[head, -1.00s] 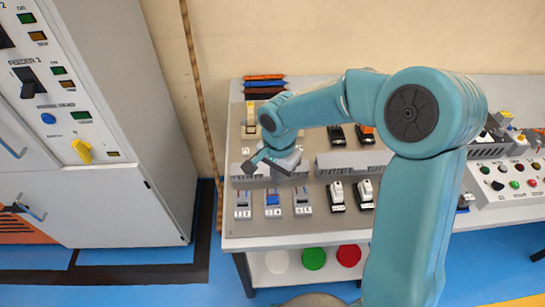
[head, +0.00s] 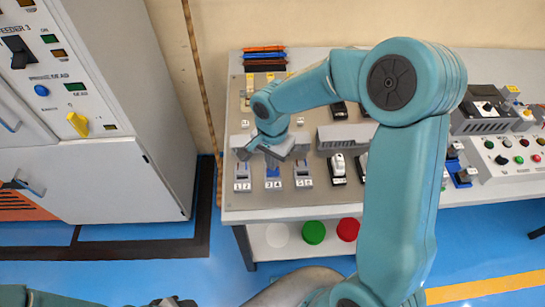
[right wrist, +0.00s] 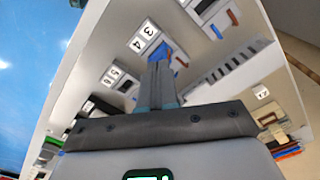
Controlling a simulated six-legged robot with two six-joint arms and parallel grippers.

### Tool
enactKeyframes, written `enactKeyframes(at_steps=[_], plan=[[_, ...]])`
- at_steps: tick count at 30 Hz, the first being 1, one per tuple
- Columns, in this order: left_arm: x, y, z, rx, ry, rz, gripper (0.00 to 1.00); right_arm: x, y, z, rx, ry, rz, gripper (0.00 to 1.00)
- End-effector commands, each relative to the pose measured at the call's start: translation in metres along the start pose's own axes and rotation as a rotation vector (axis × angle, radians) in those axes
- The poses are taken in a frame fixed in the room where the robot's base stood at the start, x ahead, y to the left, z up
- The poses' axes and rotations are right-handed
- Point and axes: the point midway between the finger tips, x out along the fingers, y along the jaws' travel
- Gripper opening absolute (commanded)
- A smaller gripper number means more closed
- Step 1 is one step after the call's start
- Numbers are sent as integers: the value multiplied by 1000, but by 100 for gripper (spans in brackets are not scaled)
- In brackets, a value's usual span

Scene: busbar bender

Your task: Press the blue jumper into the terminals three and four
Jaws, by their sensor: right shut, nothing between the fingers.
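The blue jumper (head: 273,172) is at the terminal block labelled 3 4 (head: 274,184), the middle of three small blocks along the panel's front. In the right wrist view the jumper (right wrist: 165,51) shows just beyond my fingertips, partly covered by them. I cannot tell how deep it sits, or whether the fingers touch it. My right gripper (head: 264,156) is over the back of these blocks. It is shut and empty, and its closed fingers (right wrist: 158,72) point at the 3 4 block. A dark part of my left gripper (head: 174,302) shows at the bottom edge; its jaws are unclear.
Blocks 1 2 (head: 242,178) and 5 6 (head: 303,176) stand on either side. A grey slotted duct (head: 340,134) runs behind, and white switches (head: 338,168) stand to the right. A grey cabinet (head: 125,185) is at the left.

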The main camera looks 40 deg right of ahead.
Motion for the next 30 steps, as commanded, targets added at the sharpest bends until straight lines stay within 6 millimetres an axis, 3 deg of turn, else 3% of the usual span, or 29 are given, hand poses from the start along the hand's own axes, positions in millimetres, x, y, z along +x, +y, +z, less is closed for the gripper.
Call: enactKeyframes(at_steps=[22, 30], plan=[[9, -3, 0, 0, 0, 0, 45, 8, 0, 0, 0, -1, 1, 0], [0, 0, 0, 0, 0, 0, 45, -9, 0, 0, 1, 0, -1, 0]])
